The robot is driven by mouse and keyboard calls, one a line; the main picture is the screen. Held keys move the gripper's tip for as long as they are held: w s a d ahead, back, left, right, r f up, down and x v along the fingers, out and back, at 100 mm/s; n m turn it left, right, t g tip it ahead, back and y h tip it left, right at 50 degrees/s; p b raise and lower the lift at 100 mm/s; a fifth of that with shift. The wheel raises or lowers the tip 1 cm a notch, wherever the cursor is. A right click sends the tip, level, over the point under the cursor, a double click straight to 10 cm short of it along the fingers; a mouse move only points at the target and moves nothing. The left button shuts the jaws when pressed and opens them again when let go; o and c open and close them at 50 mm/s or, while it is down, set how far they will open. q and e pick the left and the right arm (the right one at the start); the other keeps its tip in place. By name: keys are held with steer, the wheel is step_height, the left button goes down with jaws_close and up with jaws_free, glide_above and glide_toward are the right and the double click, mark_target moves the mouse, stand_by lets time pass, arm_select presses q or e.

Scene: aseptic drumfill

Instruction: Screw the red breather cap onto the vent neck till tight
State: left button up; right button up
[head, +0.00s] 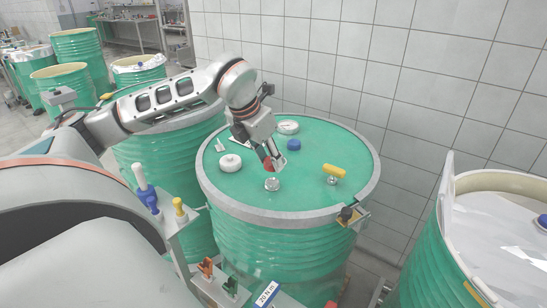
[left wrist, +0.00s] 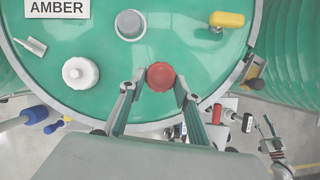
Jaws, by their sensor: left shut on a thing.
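My left gripper (head: 271,161) is shut on the red breather cap (left wrist: 160,76), above the green drum lid (head: 251,187). The cap sits between the two fingertips in the left wrist view; in the head view only a bit of red shows between the fingers. A short silver-grey neck (head: 272,184), which looks like the vent neck, stands on the lid just below the gripper. It also shows in the left wrist view (left wrist: 130,24), above and left of the cap. The cap appears apart from the neck. My right gripper is not in view.
On the lid are a white cap (head: 230,163), a blue cap (head: 293,145), a yellow-handled fitting (head: 333,172) and a round gauge (head: 288,127). A clamp (head: 350,214) sits at the rim. A tool tray is in front; an open drum (head: 440,240) stands at right.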

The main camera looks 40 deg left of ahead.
mark_target(272, 182)
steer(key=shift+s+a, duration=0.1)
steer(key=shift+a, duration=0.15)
arm_select(q)
steer(key=shift+f+b, duration=0.35)
steer(key=shift+f, duration=0.5)
steer(key=shift+f+b, duration=1.15)
steer(key=shift+f, duration=0.1)
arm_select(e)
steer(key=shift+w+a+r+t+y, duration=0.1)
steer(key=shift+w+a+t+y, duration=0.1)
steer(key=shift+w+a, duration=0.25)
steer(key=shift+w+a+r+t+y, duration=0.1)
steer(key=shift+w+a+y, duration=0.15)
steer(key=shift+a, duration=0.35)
arm_select(q)
steer(key=shift+f, duration=0.1)
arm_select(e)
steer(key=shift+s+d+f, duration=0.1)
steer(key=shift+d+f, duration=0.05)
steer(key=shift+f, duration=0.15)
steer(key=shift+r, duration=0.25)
arm_select(q)
steer(key=shift+f+b, duration=0.55)
steer(key=shift+f, duration=0.35)
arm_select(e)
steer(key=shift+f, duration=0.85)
